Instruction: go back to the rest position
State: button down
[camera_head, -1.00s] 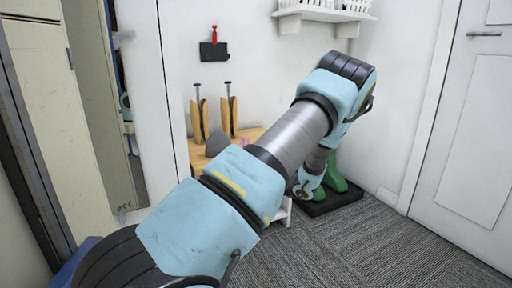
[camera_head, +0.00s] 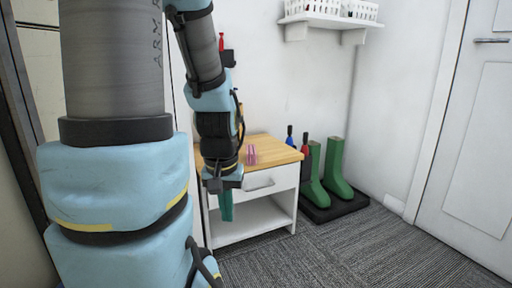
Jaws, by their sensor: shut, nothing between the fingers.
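My arm rises large at the left of the head view and bends down in front of the small white cabinet. My gripper (camera_head: 226,207) hangs pointing down at the end of the arm, in front of the cabinet's left side. Its teal fingers look closed together, with nothing seen between them. I cannot tell the exact gap to the cabinet.
The white cabinet (camera_head: 272,184) has a wooden top with a small pink object (camera_head: 251,155). Green boots (camera_head: 336,168) stand on a black tray (camera_head: 343,205) to its right. A white wall shelf (camera_head: 338,20) hangs above. Carpet (camera_head: 360,250) is clear before the door (camera_head: 482,140).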

notch_tip(320, 180, up, 37)
jog(key=p, duration=3.7)
